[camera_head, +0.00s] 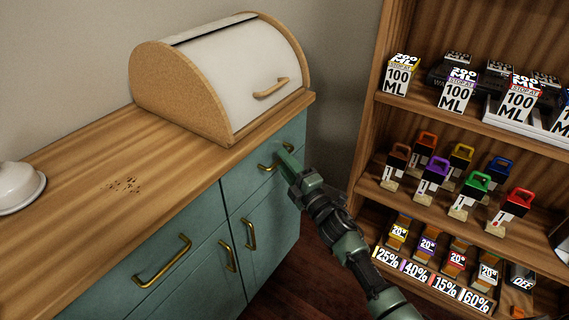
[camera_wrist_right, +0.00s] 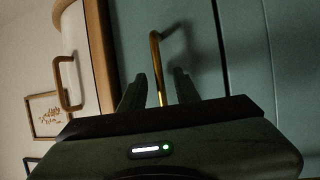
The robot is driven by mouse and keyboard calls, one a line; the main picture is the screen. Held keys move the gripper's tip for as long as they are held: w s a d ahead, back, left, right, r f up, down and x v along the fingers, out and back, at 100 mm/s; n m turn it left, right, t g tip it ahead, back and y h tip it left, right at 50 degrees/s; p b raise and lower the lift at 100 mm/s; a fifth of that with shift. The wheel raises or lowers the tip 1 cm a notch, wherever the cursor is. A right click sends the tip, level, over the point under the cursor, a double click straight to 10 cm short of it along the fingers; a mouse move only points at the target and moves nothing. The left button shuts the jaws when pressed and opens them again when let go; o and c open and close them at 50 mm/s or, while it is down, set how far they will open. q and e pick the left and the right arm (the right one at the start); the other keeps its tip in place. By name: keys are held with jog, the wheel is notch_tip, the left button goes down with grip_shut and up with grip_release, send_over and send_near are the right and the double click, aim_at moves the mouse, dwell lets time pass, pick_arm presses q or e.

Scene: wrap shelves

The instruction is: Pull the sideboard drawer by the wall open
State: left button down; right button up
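The teal sideboard (camera_head: 282,222) has a wooden top. Its upper drawer at the far right end (camera_head: 246,188) looks closed and has a brass handle (camera_head: 262,167). My right gripper (camera_head: 284,160) is at this handle, and its fingers partly cover it. In the right wrist view my gripper (camera_wrist_right: 160,88) is open, with the brass handle (camera_wrist_right: 156,60) standing between its two fingers. I cannot tell whether either finger touches the handle. My left gripper is in neither view.
A bread box (camera_head: 225,80) stands on the sideboard above the drawer. A second drawer (camera_head: 120,285) and doors with brass handles (camera_head: 249,234) are nearby. A wooden shelf unit (camera_head: 375,115) with cartons and coloured-handled items stands close on the right. Dark floor (camera_head: 300,275) shows between.

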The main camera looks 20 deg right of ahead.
grip_shut()
dwell(1.5)
